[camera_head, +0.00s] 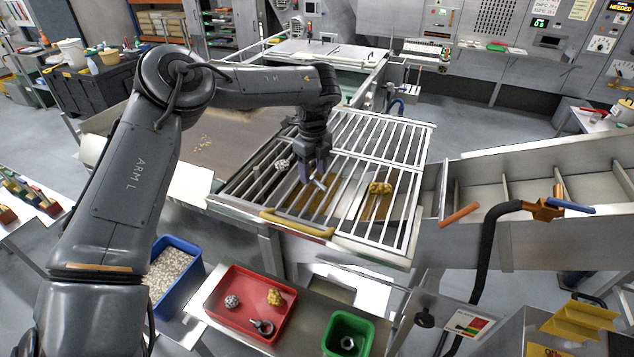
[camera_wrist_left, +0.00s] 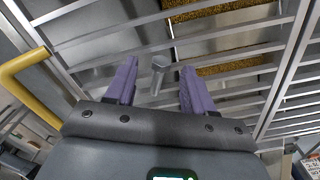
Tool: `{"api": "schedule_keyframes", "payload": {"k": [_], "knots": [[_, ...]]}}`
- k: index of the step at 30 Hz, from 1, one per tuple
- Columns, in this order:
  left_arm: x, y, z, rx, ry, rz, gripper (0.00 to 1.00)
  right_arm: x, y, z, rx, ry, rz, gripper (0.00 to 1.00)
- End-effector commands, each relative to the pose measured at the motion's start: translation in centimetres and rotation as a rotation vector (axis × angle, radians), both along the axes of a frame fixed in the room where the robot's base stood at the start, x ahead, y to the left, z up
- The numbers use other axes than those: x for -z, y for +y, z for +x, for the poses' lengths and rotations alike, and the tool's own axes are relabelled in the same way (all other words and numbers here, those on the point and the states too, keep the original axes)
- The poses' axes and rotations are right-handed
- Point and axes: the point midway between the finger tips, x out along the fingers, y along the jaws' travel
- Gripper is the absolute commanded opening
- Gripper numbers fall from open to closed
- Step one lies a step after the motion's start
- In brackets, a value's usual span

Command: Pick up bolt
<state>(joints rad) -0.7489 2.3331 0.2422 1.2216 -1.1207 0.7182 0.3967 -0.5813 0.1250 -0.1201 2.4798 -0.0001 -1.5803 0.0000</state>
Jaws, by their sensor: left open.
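The metal bolt (camera_head: 321,183) lies on the slatted grate, partly hidden by my left gripper (camera_head: 313,177) in the head view. In the left wrist view the bolt (camera_wrist_left: 159,68) shows its hex head and shank across the slats. My left gripper (camera_wrist_left: 158,72) is open there, with one purple finger on each side of the bolt. The fingers look apart from the bolt, and nothing is held. How high the fingertips are above the grate is hard to tell. My right gripper is in neither view.
The grate (camera_head: 400,147) also carries a silver lump (camera_head: 281,164) and a gold lump (camera_head: 380,188). A yellow handle (camera_head: 297,224) runs along its front edge. In front are a red tray (camera_head: 236,319) with several pieces, a green bin (camera_head: 365,325) and a blue bin (camera_head: 190,252).

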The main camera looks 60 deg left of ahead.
Motion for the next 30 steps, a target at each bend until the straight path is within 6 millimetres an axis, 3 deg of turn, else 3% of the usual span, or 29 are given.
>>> {"api": "schedule_keyframes", "payload": {"k": [4, 13, 23, 30], "knots": [[1.3, -0.1, 0.0, 0.001, -0.001, -0.001, 0.53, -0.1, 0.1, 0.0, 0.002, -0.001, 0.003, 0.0], [1.6, -0.1, 0.0, 0.001, -0.002, 0.0, 0.52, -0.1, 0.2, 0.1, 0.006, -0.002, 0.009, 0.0], [1.6, -0.1, 0.1, 0.001, -0.002, 0.0, 0.01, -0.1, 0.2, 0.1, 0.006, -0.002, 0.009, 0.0], [1.5, -0.1, 0.1, 0.001, -0.002, 0.0, 0.0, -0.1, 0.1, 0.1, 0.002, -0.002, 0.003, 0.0]]}}
